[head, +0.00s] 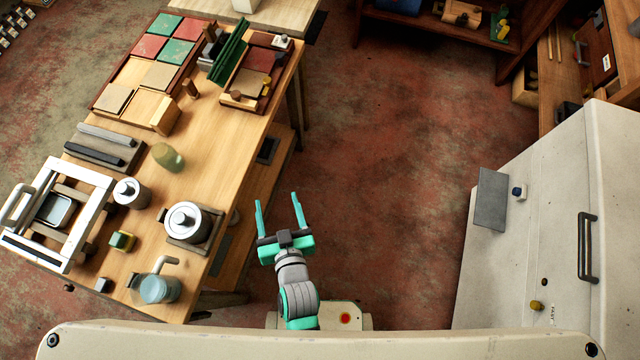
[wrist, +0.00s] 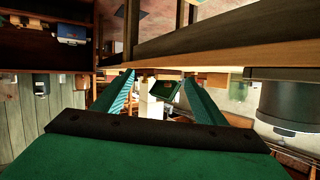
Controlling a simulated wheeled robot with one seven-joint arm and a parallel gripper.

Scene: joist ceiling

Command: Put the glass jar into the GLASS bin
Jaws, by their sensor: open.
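A greenish, see-through rounded object (head: 168,157), perhaps the glass jar, is on the wooden table's middle. A bluish, glassy vessel (head: 157,290) with a pale bent handle or spout is at the table's near edge; I cannot tell which one is the jar. My gripper (head: 277,202) is open and empty, over the floor to the right of the table, apart from both. It also shows in the wrist view (wrist: 160,82), with its fingers spread beside the wooden edge. I see no bin marked GLASS.
The wooden table (head: 225,135) carries metal canisters (head: 185,222), a white frame (head: 58,215), a tile tray (head: 150,75) and a green ridged piece (head: 229,52). A pale cabinet (head: 545,225) stands at right. The red floor (head: 390,180) between is clear.

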